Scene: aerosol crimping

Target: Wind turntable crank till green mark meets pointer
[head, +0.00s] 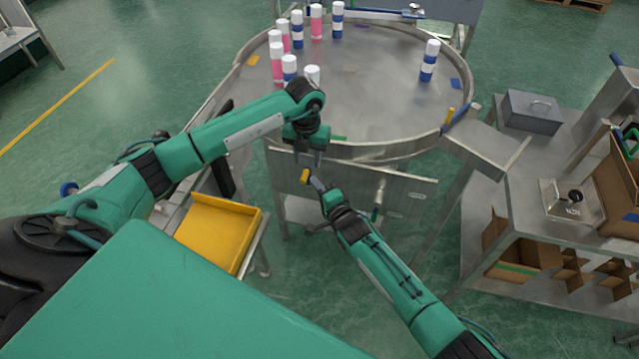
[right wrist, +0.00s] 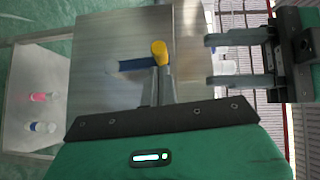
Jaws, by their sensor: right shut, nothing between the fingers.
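The round metal turntable (head: 385,100) carries several cans. A green mark (head: 338,138) shows at its near edge, beside my left gripper. A yellow upright piece (head: 450,115) stands at the right rim; I cannot tell whether it is the pointer. The crank's yellow knob (head: 304,175) is below the near rim; in the right wrist view the knob (right wrist: 159,50) sits at a blue bar (right wrist: 135,65). My right gripper (head: 316,183) is shut and empty, its tips close to the knob; contact is unclear. My left gripper (head: 309,157) points down above the knob, fingers apart (right wrist: 238,60).
A yellow tray (head: 250,243) stands at the left below the turntable. At the right are a metal bench (head: 480,225), a grey lidded box (head: 532,111) and cardboard boxes (head: 535,251). Both arms are close together in front of the turntable panel (head: 400,192).

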